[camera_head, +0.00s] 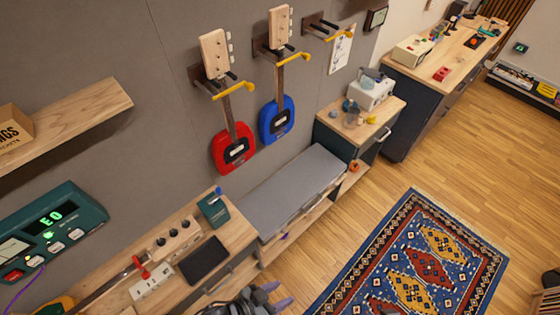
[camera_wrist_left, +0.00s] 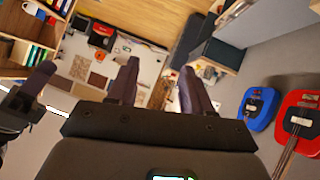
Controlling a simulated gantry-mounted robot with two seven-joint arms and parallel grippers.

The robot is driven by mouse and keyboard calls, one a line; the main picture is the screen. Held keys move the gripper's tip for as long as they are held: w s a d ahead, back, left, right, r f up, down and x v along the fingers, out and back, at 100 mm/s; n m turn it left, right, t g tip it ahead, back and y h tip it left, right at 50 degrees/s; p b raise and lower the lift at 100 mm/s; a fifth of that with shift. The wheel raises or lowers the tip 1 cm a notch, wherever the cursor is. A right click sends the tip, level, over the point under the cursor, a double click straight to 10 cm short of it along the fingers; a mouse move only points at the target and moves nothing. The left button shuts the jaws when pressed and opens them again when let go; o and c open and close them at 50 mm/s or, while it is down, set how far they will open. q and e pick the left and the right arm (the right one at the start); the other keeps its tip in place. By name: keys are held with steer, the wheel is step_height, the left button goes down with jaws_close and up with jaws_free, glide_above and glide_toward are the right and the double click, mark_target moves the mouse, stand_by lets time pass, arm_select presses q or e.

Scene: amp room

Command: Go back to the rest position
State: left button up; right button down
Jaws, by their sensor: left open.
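My left gripper (camera_head: 277,295) shows at the bottom edge of the head view, with its purple fingers pointing right, over the floor beside the wooden bench. In the left wrist view its two fingers (camera_wrist_left: 160,78) stand well apart with nothing between them. It is open and empty. A dark part with one purple finger (camera_wrist_left: 38,80) shows at the left edge of the left wrist view; it looks like my right gripper, and its jaws cannot be made out. The right gripper is not in the head view.
A red guitar (camera_head: 233,150) and a blue guitar (camera_head: 277,120) hang on the wall. The bench (camera_head: 130,245) holds a power strip (camera_head: 152,282) and a dark tablet-like pad (camera_head: 203,260). A grey cushioned bench (camera_head: 290,193) stands beyond. A patterned rug (camera_head: 410,265) lies on open floor to the right.

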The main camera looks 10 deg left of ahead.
arm_select(q)
steer(key=w+a+r+n+y, duration=0.2)
steer(key=a+r+n+y, duration=0.4)
steer(key=a, duration=0.8)
steer(key=s+a+r+m+g+y, duration=0.1)
steer(key=s+a+g+y, duration=0.1)
steer(key=s+a, duration=0.3)
steer(key=shift+s+r+g+y, duration=0.25)
steer(key=shift+r+g+y, duration=0.1)
steer(key=shift+g, duration=0.35)
stand_by(0.6)
